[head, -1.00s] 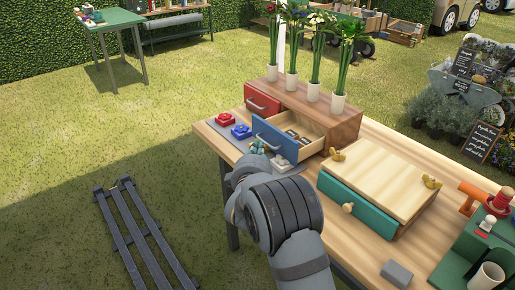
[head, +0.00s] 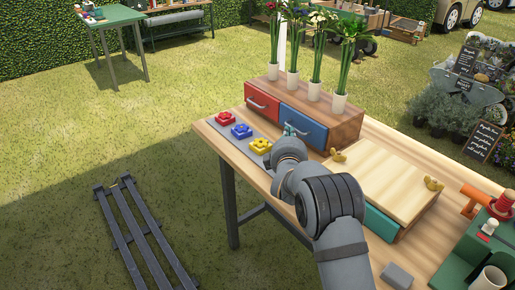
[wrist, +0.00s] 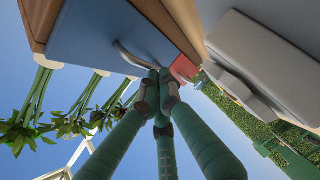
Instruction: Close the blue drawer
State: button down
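My gripper (wrist: 160,82) has teal fingers drawn together, tips at the handle's right end. I cannot tell if the tips touch the handle. In the head view, my gripper (head: 290,130) is at the blue front, partly hidden by my wrist.
Red, blue and yellow buttons (head: 242,131) lie on a grey strip left of my gripper. Vases with flowers (head: 312,91) stand on the cabinet. A wooden box with a teal drawer (head: 380,222) stands to the right, partly behind my arm.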

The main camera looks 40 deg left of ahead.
jog(key=shift+w+d, duration=0.1)
jog(key=s, duration=0.3)
jog(key=s+r, duration=0.1)
jog(key=shift+s+a, duration=0.3)
jog(key=b+v, duration=0.1)
jog(key=v, duration=0.8)
jog(key=shift+s+d+b, duration=0.15)
jog(key=shift+d+b, duration=0.05)
jog(key=shift+b, duration=0.15)
